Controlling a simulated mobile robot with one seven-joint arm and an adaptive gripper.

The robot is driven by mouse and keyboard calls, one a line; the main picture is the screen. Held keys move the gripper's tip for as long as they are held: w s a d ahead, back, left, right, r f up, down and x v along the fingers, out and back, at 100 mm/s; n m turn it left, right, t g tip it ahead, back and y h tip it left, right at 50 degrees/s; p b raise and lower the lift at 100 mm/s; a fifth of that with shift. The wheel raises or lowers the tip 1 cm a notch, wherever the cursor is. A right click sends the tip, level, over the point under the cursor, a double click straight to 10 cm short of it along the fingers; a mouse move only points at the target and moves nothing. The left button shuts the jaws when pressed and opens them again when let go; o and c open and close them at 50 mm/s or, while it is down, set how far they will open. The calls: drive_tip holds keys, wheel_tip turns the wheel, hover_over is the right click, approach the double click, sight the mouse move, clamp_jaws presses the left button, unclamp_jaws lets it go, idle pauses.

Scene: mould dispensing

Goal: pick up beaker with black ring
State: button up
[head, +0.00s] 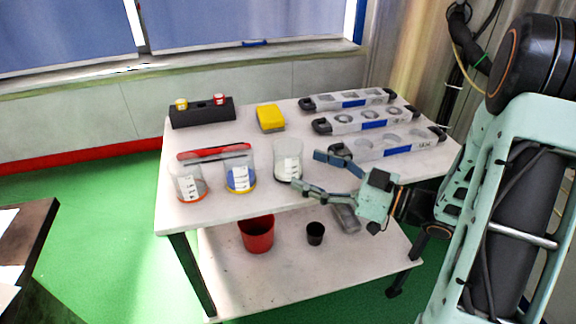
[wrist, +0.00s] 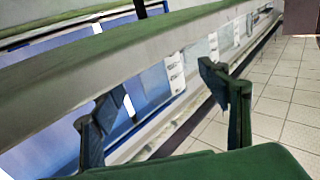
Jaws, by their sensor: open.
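The beaker with the black ring (head: 288,161) is clear, has a white scale label, and stands upright at the right end of a row of beakers on the table. My gripper (head: 307,171) is open just to its right, with its fingers pointing at it. One finger is on the far side and one on the near side; I cannot tell whether either touches it.
Behind are a red tool (head: 212,150), a yellow block (head: 270,117), a black holder (head: 202,114) and grey moulds (head: 385,143). A red bucket (head: 257,236) and black cup (head: 315,234) are on the lower shelf.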

sight(300, 165)
drive_tip(key=shift+b+x, duration=0.7)
drive_tip(key=shift+x, duration=2.45)
drive_tip(key=shift+c, duration=0.5)
drive_tip(key=c, duration=1.2)
drive_tip(key=shift+r, duration=0.15)
